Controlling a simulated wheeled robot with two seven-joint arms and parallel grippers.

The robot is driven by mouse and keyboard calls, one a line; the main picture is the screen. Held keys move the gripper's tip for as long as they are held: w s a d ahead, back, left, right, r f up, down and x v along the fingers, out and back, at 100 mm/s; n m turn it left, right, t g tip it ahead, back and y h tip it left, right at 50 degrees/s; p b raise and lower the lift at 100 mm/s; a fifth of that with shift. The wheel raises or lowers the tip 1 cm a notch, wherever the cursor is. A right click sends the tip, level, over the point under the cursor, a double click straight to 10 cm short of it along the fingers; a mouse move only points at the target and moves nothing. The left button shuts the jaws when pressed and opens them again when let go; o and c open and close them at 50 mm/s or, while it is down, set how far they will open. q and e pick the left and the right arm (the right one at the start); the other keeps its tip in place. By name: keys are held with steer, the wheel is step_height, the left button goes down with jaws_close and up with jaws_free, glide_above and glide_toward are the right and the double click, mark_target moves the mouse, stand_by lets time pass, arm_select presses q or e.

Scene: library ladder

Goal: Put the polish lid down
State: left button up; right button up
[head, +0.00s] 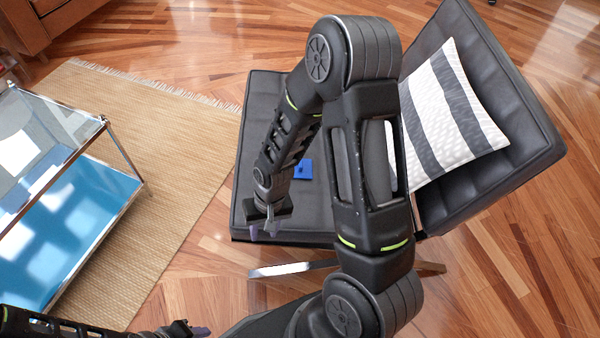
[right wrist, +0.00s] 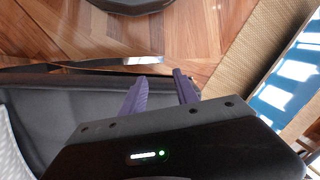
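A small blue object (head: 304,169) lies on the dark seat of the chair (head: 330,222); I cannot tell whether it is the polish lid. No other lid is visible. My right gripper (head: 263,229) is over the front left edge of the seat, left of and nearer than the blue object. In the right wrist view its two purple fingers (right wrist: 162,92) stand apart with nothing seen between them. My left gripper (head: 192,329) is at the bottom edge of the head view, partly cut off; its finger gap is not clear.
A striped cushion (head: 455,110) leans on the chair's backrest (head: 515,110). A glass-topped table with a blue lower shelf (head: 75,230) stands at the left on a woven rug (head: 160,130). Wooden floor (head: 225,35) is open behind. My right arm hides part of the seat.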

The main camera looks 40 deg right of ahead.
steer(key=s+a+f+n+y, duration=0.1)
steer(key=s+a+f, duration=0.3)
steer(key=a, duration=0.3)
steer(key=s+a+f+n+y, duration=0.1)
steer(key=s+a+f, duration=0.3)
steer(key=s+a, duration=0.2)
steer(key=shift+a, duration=0.45)
steer(key=shift+a+f, duration=0.1)
